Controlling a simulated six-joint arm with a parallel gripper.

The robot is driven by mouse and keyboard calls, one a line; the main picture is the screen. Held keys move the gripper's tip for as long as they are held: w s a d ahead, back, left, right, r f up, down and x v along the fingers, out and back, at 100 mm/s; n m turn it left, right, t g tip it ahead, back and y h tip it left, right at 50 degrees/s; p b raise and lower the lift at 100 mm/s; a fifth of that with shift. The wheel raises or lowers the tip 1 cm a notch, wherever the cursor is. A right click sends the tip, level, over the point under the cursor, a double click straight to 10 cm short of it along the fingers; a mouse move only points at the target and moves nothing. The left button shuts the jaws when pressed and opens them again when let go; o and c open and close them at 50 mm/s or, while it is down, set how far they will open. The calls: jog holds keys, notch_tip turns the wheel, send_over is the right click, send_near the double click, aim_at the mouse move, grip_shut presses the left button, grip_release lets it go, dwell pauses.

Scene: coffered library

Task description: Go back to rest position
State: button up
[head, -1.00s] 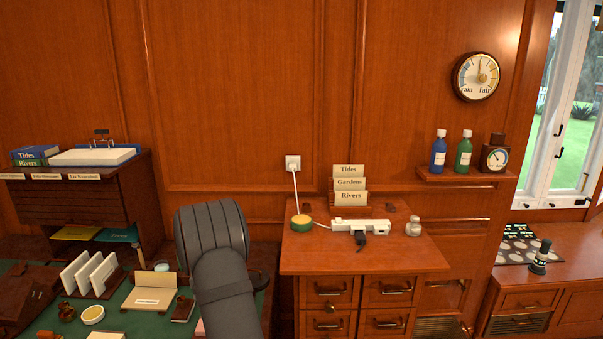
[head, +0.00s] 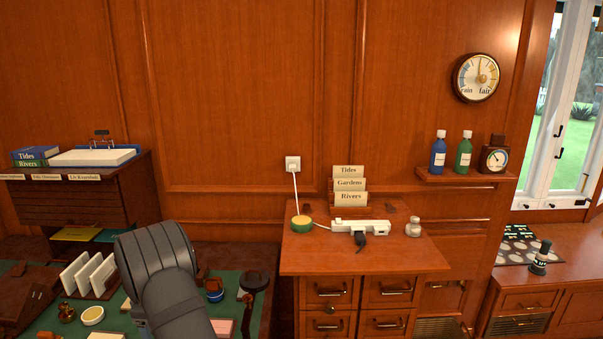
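My dark grey arm rises from the bottom edge at the lower left of the head view, in front of the green-topped desk (head: 40,322). Only a thick rounded link of it shows. My gripper and its fingers are not in view, so I cannot see whether they hold anything. The arm hides part of the desk top and some of the items on it.
The desk carries white cards in a rack (head: 88,275), a round yellow-topped tin (head: 93,315) and a dark round-headed object (head: 253,282). Right of it, a wooden cabinet (head: 365,262) holds a white power strip (head: 350,225) and a card holder (head: 350,199).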

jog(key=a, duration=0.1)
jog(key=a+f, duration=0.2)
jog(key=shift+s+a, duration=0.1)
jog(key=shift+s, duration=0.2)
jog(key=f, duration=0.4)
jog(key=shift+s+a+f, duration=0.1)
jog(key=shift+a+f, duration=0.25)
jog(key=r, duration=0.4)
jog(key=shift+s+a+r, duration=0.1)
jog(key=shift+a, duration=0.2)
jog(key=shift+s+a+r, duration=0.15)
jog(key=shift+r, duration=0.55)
